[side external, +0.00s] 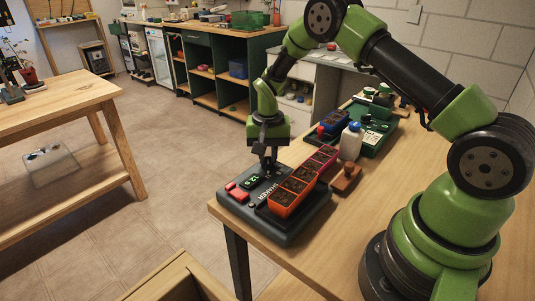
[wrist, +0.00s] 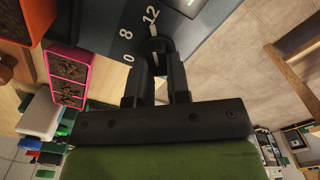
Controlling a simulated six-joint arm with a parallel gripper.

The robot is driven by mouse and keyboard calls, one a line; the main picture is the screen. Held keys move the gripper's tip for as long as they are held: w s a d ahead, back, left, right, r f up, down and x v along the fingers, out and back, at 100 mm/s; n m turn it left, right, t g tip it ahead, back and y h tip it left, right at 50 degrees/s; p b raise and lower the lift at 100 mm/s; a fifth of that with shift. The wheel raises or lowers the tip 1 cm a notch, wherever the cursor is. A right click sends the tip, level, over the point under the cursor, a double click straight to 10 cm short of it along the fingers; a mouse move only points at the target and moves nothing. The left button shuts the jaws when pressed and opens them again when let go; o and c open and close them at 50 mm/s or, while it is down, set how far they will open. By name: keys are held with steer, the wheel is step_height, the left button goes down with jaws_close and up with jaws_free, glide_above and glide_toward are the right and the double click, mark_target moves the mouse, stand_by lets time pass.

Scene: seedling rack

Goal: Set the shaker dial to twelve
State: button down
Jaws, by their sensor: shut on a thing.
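The shaker (side external: 250,212) is a dark flat box at the front corner of the wooden bench. It has red buttons (side external: 239,194) and a small green display (side external: 250,181) whose digits look like 12. A light line lies between the knob and the 12. My gripper (side external: 267,163) points down onto the shaker and, in the wrist view (wrist: 158,62), its fingers are shut on the dial. The fingers partly hide the knob.
An orange seedling tray (side external: 292,190) lies on the shaker, right beside my gripper. The bench edge is close on the left.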

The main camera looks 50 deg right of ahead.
stand_by(0.5)
steer(key=c, duration=1.1)
jaws_free()
step_height(320, 180, up, 10)
step_height(320, 180, up, 9)
steer(key=n+t, duration=0.1)
steer(key=t, duration=0.1)
glide_above(268, 157)
steer(key=s+a, duration=0.3)
steer(key=s, duration=0.1)
steer(key=s+a+r+n+t, duration=0.1)
steer(key=s+a+r+t, duration=0.1)
steer(key=s+r, duration=0.3)
steer(key=s+a+r+n+t, duration=0.1)
steer(key=s, duration=0.3)
steer(key=s+a+r+n+t+y, duration=0.1)
steer(key=s+a, duration=0.1)
steer(key=s, duration=0.3)
steer(key=s+a+r+n+t+y, duration=0.1)
steer(key=s, duration=0.4)
steer(key=shift+a+n, duration=0.2)
steer(key=shift+n, duration=0.2)
